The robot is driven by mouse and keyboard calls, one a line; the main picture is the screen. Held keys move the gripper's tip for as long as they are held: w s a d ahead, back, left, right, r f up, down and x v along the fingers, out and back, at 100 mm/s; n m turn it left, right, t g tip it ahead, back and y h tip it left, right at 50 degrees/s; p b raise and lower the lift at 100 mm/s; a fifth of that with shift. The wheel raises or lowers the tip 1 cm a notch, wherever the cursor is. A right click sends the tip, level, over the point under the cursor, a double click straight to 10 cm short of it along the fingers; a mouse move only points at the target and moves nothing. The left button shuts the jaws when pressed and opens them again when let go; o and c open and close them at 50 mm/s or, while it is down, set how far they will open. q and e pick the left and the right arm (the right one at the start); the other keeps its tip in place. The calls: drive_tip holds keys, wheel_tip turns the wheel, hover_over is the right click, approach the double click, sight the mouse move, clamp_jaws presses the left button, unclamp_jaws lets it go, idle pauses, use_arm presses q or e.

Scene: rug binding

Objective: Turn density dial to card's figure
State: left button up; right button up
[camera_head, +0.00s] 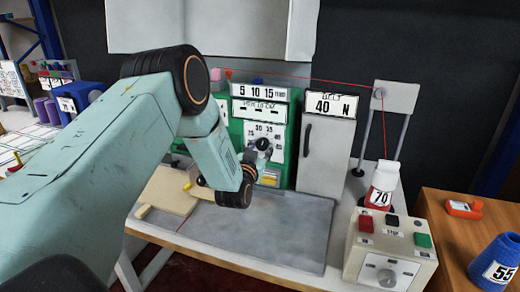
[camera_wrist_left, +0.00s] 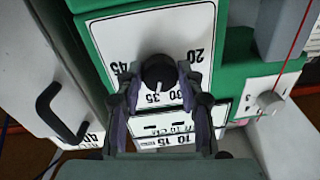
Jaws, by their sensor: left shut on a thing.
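The dial (camera_wrist_left: 158,70) is a round black knob on the white face of a green machine (camera_head: 237,132). My left gripper (camera_wrist_left: 160,75) is shut on it, one finger on each side. In the head view the gripper (camera_head: 262,148) is small at the machine's front, beyond my arm. In the wrist view the scale runs from 45 at left through 35 and 30 at the bottom to 20 at right; a finger covers part. A light pointer mark faces the 35–30 side; its exact figure is unclear. A card (camera_head: 333,104) on the grey cabinet reads 40 N. My right gripper is out of view.
The grey cabinet (camera_head: 325,155) with a dark handle stands right of the machine. A blue cone (camera_head: 496,262) marked 55 stands at right. A red thread runs above.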

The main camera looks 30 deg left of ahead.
use_arm(q)
drive_tip(key=n+b, duration=0.1)
drive_tip(key=n, duration=0.2)
drive_tip(key=shift+n, duration=0.3)
drive_tip(key=shift+r+n+b, duration=0.1)
drive_tip(key=shift+n+b, duration=0.7)
drive_tip(key=shift+n, duration=1.2)
drive_tip(key=o, duration=1.2)
drive_tip(key=shift+d, duration=0.1)
drive_tip(key=v, duration=1.2)
drive_tip(key=shift+r, duration=0.25)
